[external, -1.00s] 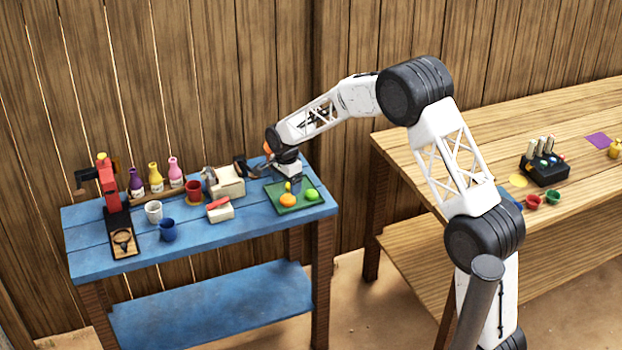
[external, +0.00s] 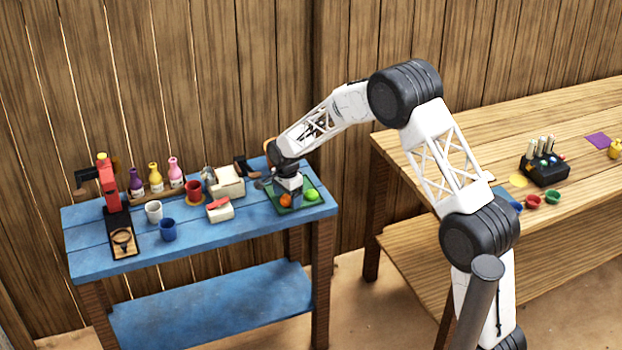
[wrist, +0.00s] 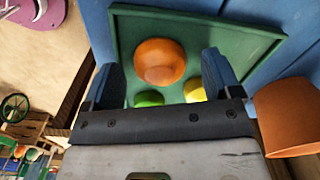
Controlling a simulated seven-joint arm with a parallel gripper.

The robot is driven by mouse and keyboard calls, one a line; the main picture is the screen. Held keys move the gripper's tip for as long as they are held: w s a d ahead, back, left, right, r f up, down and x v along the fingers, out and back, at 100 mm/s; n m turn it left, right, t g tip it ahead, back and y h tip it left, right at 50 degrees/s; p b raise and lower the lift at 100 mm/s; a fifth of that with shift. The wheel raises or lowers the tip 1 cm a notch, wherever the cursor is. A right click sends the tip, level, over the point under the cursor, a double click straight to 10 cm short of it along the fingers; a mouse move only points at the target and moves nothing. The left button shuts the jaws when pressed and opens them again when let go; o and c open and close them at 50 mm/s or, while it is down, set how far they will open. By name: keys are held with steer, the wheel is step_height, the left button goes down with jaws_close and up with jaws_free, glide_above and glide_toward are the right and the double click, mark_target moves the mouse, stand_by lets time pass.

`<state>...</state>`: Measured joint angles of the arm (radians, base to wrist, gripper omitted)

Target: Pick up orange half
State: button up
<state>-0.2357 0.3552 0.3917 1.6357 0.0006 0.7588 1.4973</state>
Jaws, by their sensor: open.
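The orange half (external: 286,201) sits on a green tray (external: 301,207) at the right end of the blue table. In the wrist view the orange half (wrist: 160,62) shows its rounded side, between my two blue fingers. My gripper (wrist: 161,66) is open and empty, with a finger to either side of the orange. In the external view my gripper (external: 289,190) is low over the tray and partly hides the orange. Whether the fingers touch it cannot be told. A green fruit (external: 312,194) and a yellow fruit (wrist: 195,90) lie close by on the tray.
Left of the tray stand a cream block with a red top (external: 220,210), a cream box (external: 228,183), a red mug (external: 193,190), a white cup (external: 154,211), a blue cup (external: 168,229), several bottles (external: 155,177) and a red-and-black press (external: 110,190).

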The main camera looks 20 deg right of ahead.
mark_target(289, 197)
steer(key=shift+f, duration=0.2)
stand_by(0.4)
steer(key=c, duration=1)
steer(key=shift+r, duration=0.15)
steer(key=shift+r, duration=0.85)
steer(key=shift+s+r, duration=0.3)
steer(key=shift+r, duration=0.5)
steer(key=s+d, duration=0.1)
steer(key=s, duration=0.4)
steer(key=s+d+r, duration=0.1)
steer(key=s, duration=0.4)
steer(key=s+d, duration=0.1)
steer(key=s, duration=0.4)
steer(key=shift+d+r, duration=0.2)
steer(key=shift+d, duration=0.1)
